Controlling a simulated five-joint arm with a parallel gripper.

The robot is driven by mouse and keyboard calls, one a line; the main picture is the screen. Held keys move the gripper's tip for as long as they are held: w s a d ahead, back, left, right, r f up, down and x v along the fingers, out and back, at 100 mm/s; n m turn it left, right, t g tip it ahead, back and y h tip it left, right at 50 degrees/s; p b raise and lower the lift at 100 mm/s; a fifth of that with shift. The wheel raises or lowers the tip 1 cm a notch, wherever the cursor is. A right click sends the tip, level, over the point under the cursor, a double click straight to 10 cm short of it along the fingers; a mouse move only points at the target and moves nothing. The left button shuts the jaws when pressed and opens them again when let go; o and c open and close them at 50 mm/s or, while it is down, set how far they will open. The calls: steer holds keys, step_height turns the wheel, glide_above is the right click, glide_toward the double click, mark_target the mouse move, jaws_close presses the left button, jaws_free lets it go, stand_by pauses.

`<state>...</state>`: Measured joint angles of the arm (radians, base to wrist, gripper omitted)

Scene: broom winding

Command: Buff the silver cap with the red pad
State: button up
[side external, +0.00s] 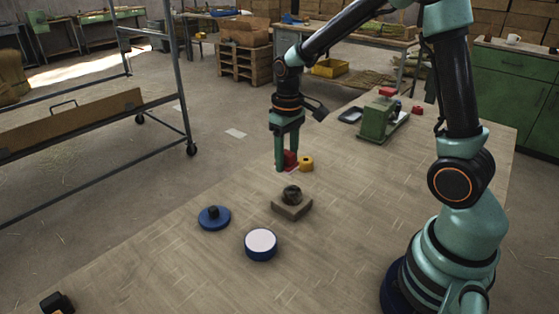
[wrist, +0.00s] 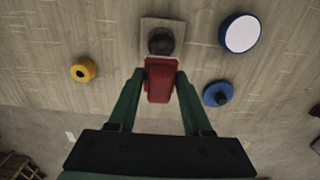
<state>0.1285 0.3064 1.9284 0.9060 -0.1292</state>
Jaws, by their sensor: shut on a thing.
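The silver cap (side external: 292,193) looks like a dark grey, shiny dome on a square tan block (side external: 291,210) near the middle of the table. In the wrist view the cap (wrist: 161,41) sits on its block (wrist: 148,24) just beyond my fingertips. My gripper (side external: 286,165) points down on the far side of the block and is shut on the red pad (side external: 291,158). In the wrist view the pad (wrist: 160,82) is between both fingers of my gripper (wrist: 160,73). The side view shows a gap between pad and cap. The pad's exact height above the table is unclear.
A yellow ring (side external: 306,164) stands close beside my gripper. A blue disc with a black knob (side external: 214,218) and a blue, white-topped tin (side external: 261,244) are nearer the camera.

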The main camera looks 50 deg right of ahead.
mark_target(286, 171)
steer(key=shift+f, duration=2)
step_height(286, 171, down, 2)
steer(key=shift+s+f, duration=0.1)
steer(key=shift+s, duration=0.8)
jaws_close()
steer(key=shift+s, duration=0.7)
steer(key=shift+w, duration=1.55)
steer(key=shift+s, duration=1.9)
steer(key=shift+w, duration=2)
steer(key=shift+r, duration=4.2)
